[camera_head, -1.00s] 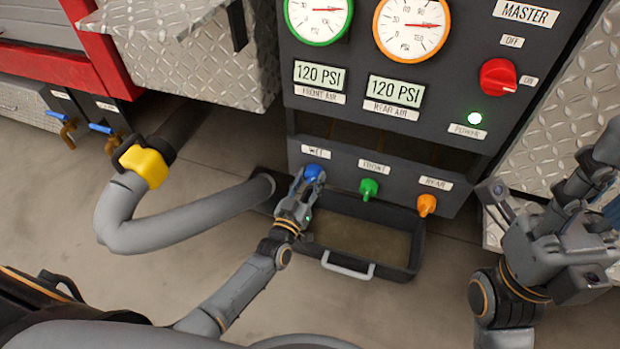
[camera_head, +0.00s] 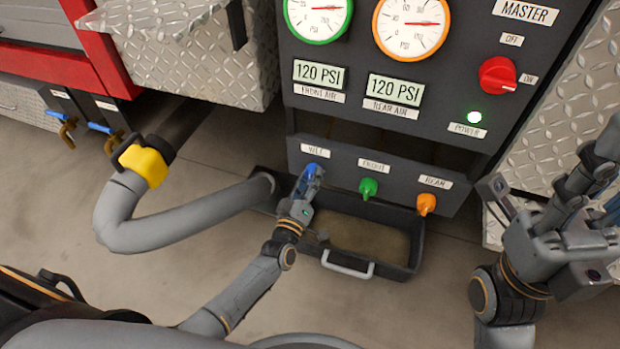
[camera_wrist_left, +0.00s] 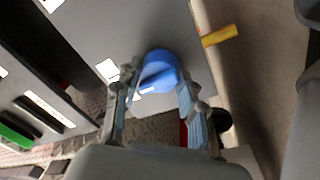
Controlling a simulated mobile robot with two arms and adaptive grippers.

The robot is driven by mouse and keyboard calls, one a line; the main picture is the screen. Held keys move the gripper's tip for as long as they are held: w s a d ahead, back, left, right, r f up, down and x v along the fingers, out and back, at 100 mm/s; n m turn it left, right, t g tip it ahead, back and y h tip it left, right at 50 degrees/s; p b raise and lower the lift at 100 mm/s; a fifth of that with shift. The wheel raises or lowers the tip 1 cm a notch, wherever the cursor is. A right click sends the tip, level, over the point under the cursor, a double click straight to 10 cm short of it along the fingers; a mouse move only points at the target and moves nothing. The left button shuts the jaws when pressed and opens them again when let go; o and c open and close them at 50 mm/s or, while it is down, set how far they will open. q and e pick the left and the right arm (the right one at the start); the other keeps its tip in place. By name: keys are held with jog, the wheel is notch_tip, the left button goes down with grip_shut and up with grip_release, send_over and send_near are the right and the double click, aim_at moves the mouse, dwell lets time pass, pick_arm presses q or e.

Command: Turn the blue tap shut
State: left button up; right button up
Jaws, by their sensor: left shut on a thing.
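The blue tap (camera_head: 312,169) sits under the WET label on the lower grey panel. My left gripper (camera_head: 306,187) reaches up to it from below and is shut on it; a finger covers part of the tap. In the left wrist view the blue knob (camera_wrist_left: 160,70), with a raised ridge across its face, lies between the two fingertips (camera_wrist_left: 157,88). My right gripper (camera_head: 575,205) hangs at the right side, away from the panel; its finger opening is not clear.
A green tap (camera_head: 368,188) and an orange tap (camera_head: 426,204) stand to the right of the blue one. A black tray (camera_head: 416,255) with a grey handle lies below. A grey hose (camera_head: 215,212) with a yellow collar (camera_head: 146,165) runs at left.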

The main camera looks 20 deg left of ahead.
dwell(0.4)
pick_arm(q)
jog(key=o, duration=1.2)
jog(key=shift+c, duration=0.2)
jog(key=s+f, duration=0.1)
jog(key=s, duration=1.1)
jog(key=shift+a, duration=0.2)
